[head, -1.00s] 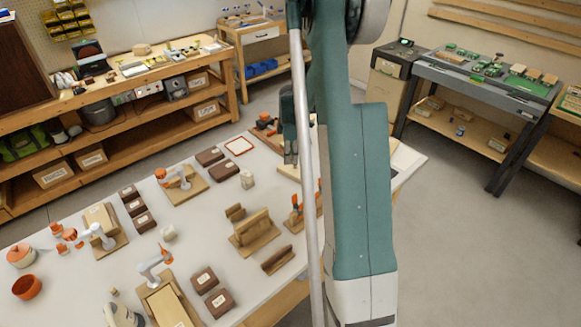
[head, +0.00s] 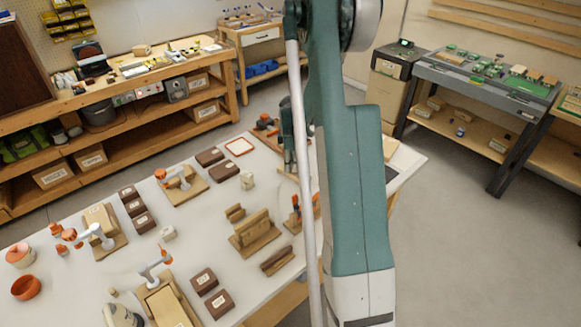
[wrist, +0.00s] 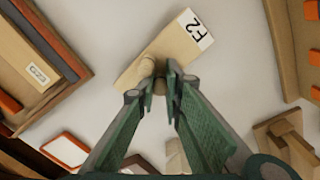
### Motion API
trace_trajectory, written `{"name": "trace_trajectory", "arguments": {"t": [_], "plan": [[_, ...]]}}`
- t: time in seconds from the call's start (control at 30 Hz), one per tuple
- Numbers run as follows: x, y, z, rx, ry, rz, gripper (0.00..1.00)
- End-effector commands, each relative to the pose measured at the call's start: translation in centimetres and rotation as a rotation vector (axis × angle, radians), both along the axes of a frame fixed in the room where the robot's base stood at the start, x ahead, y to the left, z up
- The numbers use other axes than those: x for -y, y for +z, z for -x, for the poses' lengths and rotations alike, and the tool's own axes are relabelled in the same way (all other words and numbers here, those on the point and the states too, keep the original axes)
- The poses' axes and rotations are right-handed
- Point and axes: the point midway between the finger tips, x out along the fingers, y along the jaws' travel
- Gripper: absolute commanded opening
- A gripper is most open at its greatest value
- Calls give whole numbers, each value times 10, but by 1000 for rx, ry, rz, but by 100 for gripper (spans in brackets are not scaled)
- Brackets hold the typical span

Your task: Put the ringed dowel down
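In the wrist view, my gripper's (wrist: 161,82) two green fingers close in on a small tan dowel (wrist: 148,66), whose rounded end shows just beyond the fingertips. Its ring cannot be made out clearly. Behind the dowel lies a flat wooden block (wrist: 165,52) with a white label reading E2. I cannot tell whether the dowel touches this block. In the head view, my gripper (head: 289,158) is low over the bench's far right part, partly hidden by my arm, and the dowel is not visible there.
A red-rimmed white square (head: 239,146) lies near the gripper; it also shows in the wrist view (wrist: 66,149). A slotted wooden stand (head: 255,235), a pale block (head: 247,181) and several brown boxes (head: 218,303) stand on the white bench (head: 190,262).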

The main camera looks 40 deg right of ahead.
Motion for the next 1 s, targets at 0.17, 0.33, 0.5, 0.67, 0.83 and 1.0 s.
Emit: {"name": "trace_trajectory", "arguments": {"t": [0.17, 0.33, 0.5, 0.67, 0.83, 1.0], "plan": [[0, 0, 0, 0, 0, 0, 6], [0, -3, 0, 0, 0, 0, 6], [0, -3, 0, 0, 0, 0, 25], [0, -3, 0, 0, 0, 0, 25], [0, -2, 0, 0, 0, 0, 25], [0, 2, 0, 0, 0, 0, 25]]}}
